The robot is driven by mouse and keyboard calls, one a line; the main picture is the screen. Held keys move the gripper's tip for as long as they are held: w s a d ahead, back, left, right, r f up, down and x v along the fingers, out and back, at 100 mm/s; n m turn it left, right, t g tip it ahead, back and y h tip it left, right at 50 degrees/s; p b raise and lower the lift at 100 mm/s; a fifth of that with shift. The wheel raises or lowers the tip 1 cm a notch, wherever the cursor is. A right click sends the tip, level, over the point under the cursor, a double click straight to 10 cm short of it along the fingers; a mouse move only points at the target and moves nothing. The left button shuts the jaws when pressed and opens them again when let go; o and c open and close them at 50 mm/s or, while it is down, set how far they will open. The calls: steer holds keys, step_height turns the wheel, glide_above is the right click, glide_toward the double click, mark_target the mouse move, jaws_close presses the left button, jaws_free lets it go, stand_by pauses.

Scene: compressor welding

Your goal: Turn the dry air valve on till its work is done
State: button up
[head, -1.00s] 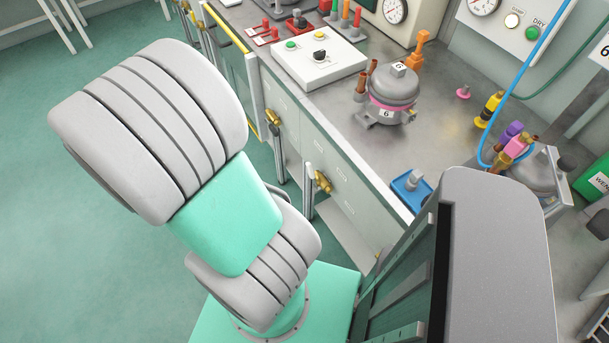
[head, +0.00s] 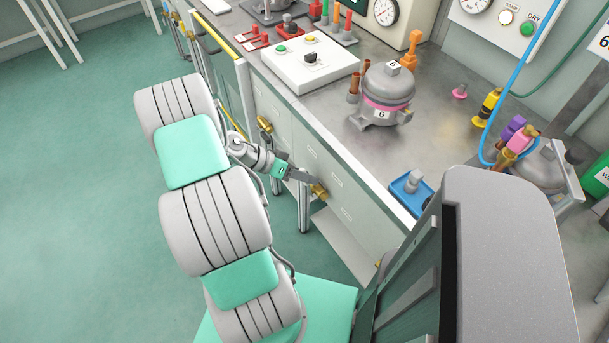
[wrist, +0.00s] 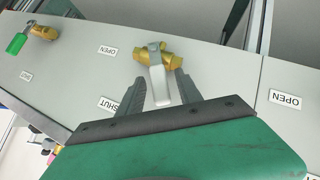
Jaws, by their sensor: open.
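A brass valve (head: 319,192) with a pale grey lever is on the front panel of the bench; it also shows in the wrist view (wrist: 174,60). In the wrist view, the lever (wrist: 159,85) points down the picture, toward my palm. My gripper (wrist: 160,78) is open, with one finger on each side of the lever and a gap showing beside it. In the head view, my gripper (head: 308,183) reaches the valve from the left and hides its lever. A green DRY lamp (head: 527,28) and a pale DAMP lamp (head: 505,17) are on the wall panel.
OPEN (wrist: 108,50) and SHUT (wrist: 108,103) labels are on the panel. A second brass valve (wrist: 43,32) with a green lever is to the left. The bench top (head: 440,140) holds a grey compressor (head: 388,85) and a blue tray (head: 405,199).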

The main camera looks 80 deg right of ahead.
steer(key=shift+c, duration=0.3)
jaws_close()
stand_by(1.1)
